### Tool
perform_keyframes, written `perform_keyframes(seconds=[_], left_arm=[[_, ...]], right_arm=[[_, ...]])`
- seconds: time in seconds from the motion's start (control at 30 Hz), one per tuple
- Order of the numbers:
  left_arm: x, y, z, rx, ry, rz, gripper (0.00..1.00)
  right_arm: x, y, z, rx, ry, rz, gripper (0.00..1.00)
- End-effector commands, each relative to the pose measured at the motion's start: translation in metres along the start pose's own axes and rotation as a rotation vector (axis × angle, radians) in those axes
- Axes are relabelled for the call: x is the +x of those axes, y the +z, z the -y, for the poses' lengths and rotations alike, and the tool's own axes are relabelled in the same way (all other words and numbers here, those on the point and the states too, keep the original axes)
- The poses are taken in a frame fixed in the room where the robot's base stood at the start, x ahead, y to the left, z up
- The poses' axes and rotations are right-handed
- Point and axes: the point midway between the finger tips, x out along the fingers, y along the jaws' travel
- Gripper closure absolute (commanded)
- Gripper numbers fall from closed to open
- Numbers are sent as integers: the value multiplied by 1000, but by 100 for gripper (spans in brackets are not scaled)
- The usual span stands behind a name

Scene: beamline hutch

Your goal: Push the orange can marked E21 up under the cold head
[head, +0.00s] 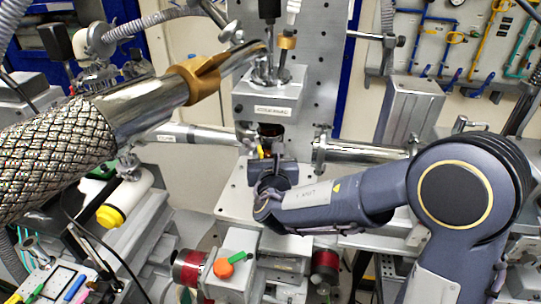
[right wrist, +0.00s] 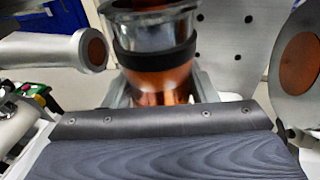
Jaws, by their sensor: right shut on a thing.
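The orange can (right wrist: 155,68), copper-coloured and shiny with a black band around it, stands upright in the right wrist view. Its E21 mark is not readable. My right gripper (right wrist: 158,92) is shut on it, with a grey finger on each side of its lower part. My left gripper is not in view.
Horizontal metal tubes flank the can at left (head: 195,135) and right (head: 365,151), close to my right gripper. A perforated upright plate (head: 325,75) stands behind. A braided hose (head: 50,155) fills the left. Below is a stage with red-ended knobs (head: 190,267).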

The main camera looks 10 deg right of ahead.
Motion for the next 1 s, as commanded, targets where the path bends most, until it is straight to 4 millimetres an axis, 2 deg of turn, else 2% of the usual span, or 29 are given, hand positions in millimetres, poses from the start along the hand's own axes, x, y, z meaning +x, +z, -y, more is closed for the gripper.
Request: perform_keyframes(seconds=[1.0], left_arm=[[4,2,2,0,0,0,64]], right_arm=[[0,1,0,0,1,1,73]])
